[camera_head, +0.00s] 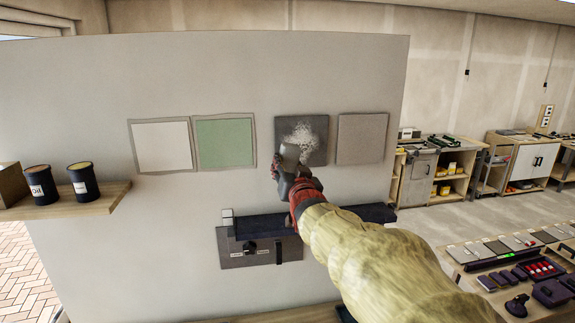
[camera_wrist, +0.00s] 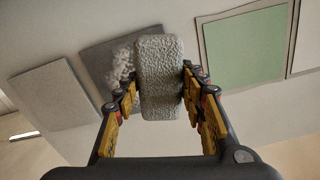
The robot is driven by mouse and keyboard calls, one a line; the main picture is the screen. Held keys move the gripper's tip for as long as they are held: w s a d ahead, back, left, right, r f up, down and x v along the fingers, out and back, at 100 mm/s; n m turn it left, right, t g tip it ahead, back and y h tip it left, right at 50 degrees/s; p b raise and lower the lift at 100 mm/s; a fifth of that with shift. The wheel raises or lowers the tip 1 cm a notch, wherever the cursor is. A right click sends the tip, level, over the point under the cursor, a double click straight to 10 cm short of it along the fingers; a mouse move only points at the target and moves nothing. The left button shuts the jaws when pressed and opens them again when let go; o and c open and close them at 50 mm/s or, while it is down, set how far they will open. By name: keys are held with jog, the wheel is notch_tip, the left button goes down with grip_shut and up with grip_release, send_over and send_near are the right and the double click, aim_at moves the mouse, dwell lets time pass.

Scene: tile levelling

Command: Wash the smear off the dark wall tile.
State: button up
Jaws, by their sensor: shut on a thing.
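The dark wall tile (camera_head: 318,153) hangs on the grey wall panel, with a pale, speckled smear (camera_head: 303,136) over its middle and left. In the wrist view the dark tile (camera_wrist: 98,56) and smear (camera_wrist: 122,64) are partly hidden behind a grey, rough sponge-like block (camera_wrist: 158,75). My gripper (camera_wrist: 160,92) is shut on this block, with a finger on each side. In the head view the block (camera_head: 290,154) is in front of the tile's lower left edge. I cannot tell whether it touches the tile.
A light grey tile (camera_head: 362,138) is right of the dark one; green (camera_head: 225,141) and white (camera_head: 162,146) tiles are left. A dark ledge (camera_head: 262,226) and control box (camera_head: 245,254) sit below. A shelf (camera_head: 110,196) holds tins at far left.

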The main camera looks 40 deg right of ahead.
jog(key=shift+p+x, duration=1.05)
jog(key=shift+x, duration=1.3)
jog(key=shift+w+d, duration=0.15)
jog(key=shift+w, duration=0.15)
jog(key=shift+x, duration=0.9)
jog(key=shift+s+d, duration=0.1)
jog(key=shift+s+d+p, duration=0.4)
jog(key=shift+s+d, duration=0.4)
jog(key=shift+d, duration=0.5)
jog(key=shift+s+d+p, duration=0.4)
jog(key=shift+s+d, duration=0.4)
jog(key=shift+d, duration=0.55)
jog(key=shift+s+d+p, duration=0.4)
jog(key=shift+s+d, duration=0.4)
jog(key=shift+d, duration=0.5)
jog(key=shift+d, duration=0.1)
